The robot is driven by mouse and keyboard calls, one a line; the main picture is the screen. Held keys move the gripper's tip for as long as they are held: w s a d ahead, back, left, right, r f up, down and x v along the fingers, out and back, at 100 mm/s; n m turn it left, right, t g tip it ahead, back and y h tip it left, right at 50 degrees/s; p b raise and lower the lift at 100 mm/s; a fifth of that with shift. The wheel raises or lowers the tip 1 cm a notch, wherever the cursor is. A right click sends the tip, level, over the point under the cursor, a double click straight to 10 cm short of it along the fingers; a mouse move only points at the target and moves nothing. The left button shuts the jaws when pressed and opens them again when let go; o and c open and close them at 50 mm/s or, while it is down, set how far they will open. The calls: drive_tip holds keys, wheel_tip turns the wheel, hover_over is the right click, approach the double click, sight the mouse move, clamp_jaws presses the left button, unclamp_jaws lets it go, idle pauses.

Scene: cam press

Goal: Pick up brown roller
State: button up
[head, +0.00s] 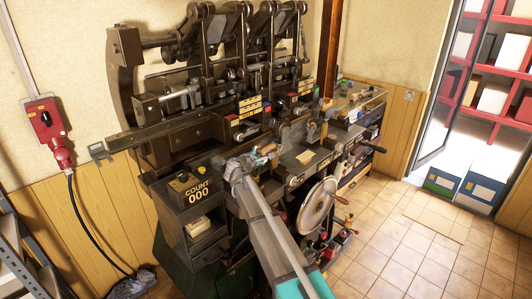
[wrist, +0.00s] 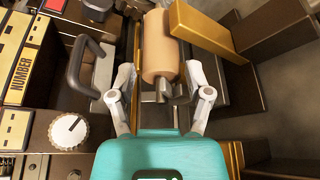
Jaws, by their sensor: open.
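The brown roller (wrist: 161,45) is a smooth tan-brown cylinder in the wrist view, at top centre, lying lengthwise away from me on the machine. A dark metal end piece or shaft shows at its near end. In the head view a small tan piece that looks like the roller (head: 267,149) shows just beyond my gripper (head: 250,160). My gripper (wrist: 161,76) is open in the wrist view, with its fingers spread on either side of the roller's near end. I cannot tell whether either finger touches it.
A brass-coloured block (wrist: 198,27) lies close against the roller's right. A dark handle (wrist: 84,67) and a white knob (wrist: 68,131) stand left of my gripper. In the head view, a large handwheel (head: 318,206) is right of my arm, and the count box (head: 198,192) is left.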

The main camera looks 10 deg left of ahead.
sight(265, 149)
drive_tip(key=shift+b+x, duration=0.35)
drive_tip(key=shift+x, duration=1.6)
clamp_jaws()
drive_tip(key=shift+r, duration=0.1)
wheel_tip(265, 149, up, 3)
drive_tip(key=p, duration=0.3)
drive_tip(key=s+a+r+p, duration=0.2)
drive_tip(key=s+r+p, duration=0.3)
drive_tip(key=s, duration=0.1)
drive_tip(key=s+a+r+p, duration=0.3)
drive_tip(key=s+r+p, duration=0.1)
drive_tip(key=s, duration=0.3)
drive_tip(key=shift+a+r+p, duration=0.3)
drive_tip(key=shift+r+p, duration=0.05)
drive_tip(key=shift+p, duration=0.2)
